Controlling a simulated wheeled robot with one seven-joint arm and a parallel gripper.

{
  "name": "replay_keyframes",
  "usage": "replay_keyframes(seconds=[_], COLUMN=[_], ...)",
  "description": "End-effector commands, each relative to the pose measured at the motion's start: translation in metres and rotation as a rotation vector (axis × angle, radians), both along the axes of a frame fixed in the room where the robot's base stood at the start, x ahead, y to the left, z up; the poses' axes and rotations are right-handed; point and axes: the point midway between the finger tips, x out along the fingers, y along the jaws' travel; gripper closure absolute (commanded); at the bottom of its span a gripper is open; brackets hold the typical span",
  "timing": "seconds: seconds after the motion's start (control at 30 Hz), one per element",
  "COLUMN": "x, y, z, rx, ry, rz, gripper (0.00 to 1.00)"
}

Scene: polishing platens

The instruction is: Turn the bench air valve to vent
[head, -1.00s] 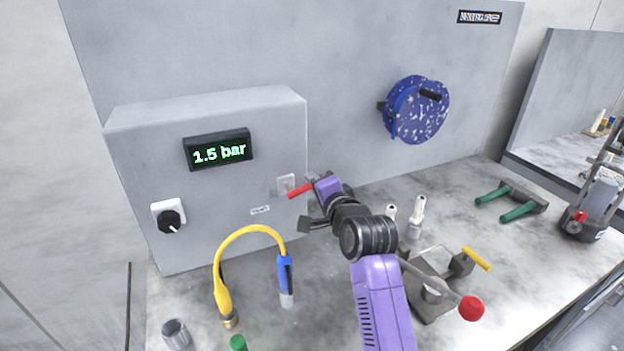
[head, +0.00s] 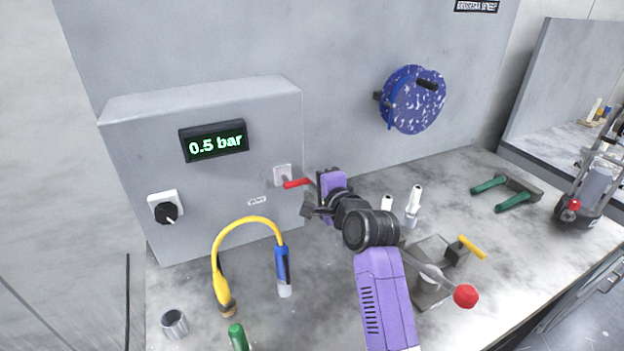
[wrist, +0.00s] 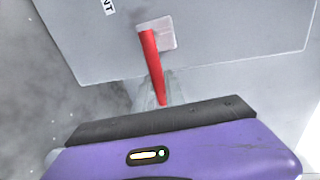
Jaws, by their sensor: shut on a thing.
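The bench air valve has a red lever (head: 296,184) on a pale plate (head: 283,173) at the right of the grey box's front face. In the wrist view the red lever (wrist: 152,62) runs from the plate (wrist: 165,34) down toward my fingers. My gripper (head: 314,186) is shut on the lever's outer end; the fingertips are small and partly hidden in the head view. The lever lies nearly level, tilted slightly, in the head view. The display (head: 214,141) on the box reads 0.5 bar. A small label (head: 257,200) sits below left of the valve.
A black knob (head: 166,212) is on the box's left. A yellow hose (head: 245,222) arches over the bench in front. White-topped bottles (head: 414,200) and a fixture with a red ball (head: 466,296) stand right of my arm. A blue reel (head: 413,100) hangs behind.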

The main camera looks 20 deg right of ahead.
Motion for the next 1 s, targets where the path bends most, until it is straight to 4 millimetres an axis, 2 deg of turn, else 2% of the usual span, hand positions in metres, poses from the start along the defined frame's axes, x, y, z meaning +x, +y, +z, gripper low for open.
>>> replay_keyframes(seconds=[0.07, 0.1, 0.17, 0.2, 0.57, 0.67, 1.0], x=[0.000, 0.000, 0.000, 0.000, -0.004, -0.013, -0.063], y=[-0.001, -0.001, -0.001, -0.001, 0.000, 0.000, -0.001], z=[-0.002, -0.002, -0.002, -0.002, 0.000, 0.001, 0.010], rx=[0.001, 0.001, 0.001, 0.001, -0.001, -0.001, -0.001], ry=[0.003, 0.003, 0.003, 0.003, 0.002, 0.000, 0.002], rz=[-0.001, -0.001, -0.001, -0.001, 0.000, 0.000, -0.001], gripper=[1.00, 0.77, 0.66, 0.63, 0.63, 0.63, 0.63])
